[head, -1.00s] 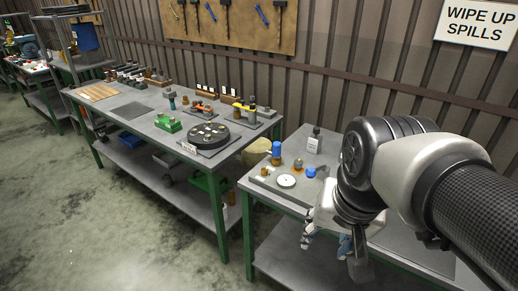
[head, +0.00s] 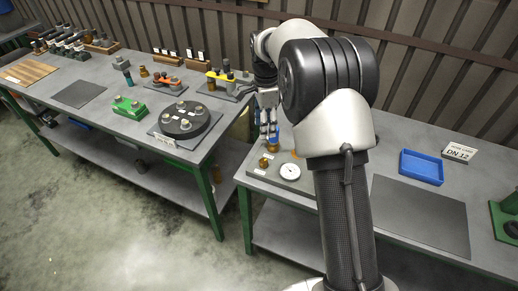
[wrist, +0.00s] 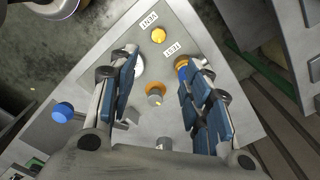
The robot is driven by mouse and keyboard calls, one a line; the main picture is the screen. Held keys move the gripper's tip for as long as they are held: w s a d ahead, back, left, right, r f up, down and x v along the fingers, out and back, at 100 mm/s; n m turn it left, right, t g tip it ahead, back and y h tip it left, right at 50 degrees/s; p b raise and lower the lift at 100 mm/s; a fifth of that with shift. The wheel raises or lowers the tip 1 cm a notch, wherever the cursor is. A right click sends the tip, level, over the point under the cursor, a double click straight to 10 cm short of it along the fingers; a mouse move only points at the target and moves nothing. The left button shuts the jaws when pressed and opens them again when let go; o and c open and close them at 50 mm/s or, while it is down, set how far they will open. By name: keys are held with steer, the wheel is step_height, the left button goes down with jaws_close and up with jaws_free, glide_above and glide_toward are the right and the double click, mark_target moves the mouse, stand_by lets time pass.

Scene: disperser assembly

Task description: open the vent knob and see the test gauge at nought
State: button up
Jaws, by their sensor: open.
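In the wrist view a small round brass knob (wrist: 158,35) lies beyond my fingertips, between the labels VENT and TEST. It also shows near the plate's left corner in the head view (head: 264,161). The white gauge (head: 290,171) lies face up on the plate. Its needle is too small to read, and my left finger partly hides the gauge in the wrist view. My gripper (wrist: 158,72) is open and empty above the plate, fingers apart. A blue-topped fitting (wrist: 182,68) is close beside the right finger. It is largely hidden in the head view.
A brass fitting with an orange ring (wrist: 155,92) stands on the plate between the fingers. A blue knob (wrist: 62,112) is at left. A dark mat (head: 420,215) is bare.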

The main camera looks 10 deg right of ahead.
mark_target(265, 161)
step_height(265, 161, down, 17)
steer(key=b, duration=0.5)
steer(key=shift+s, duration=0.15)
steer(key=shift+c, duration=0.2)
steer(key=c, duration=1)
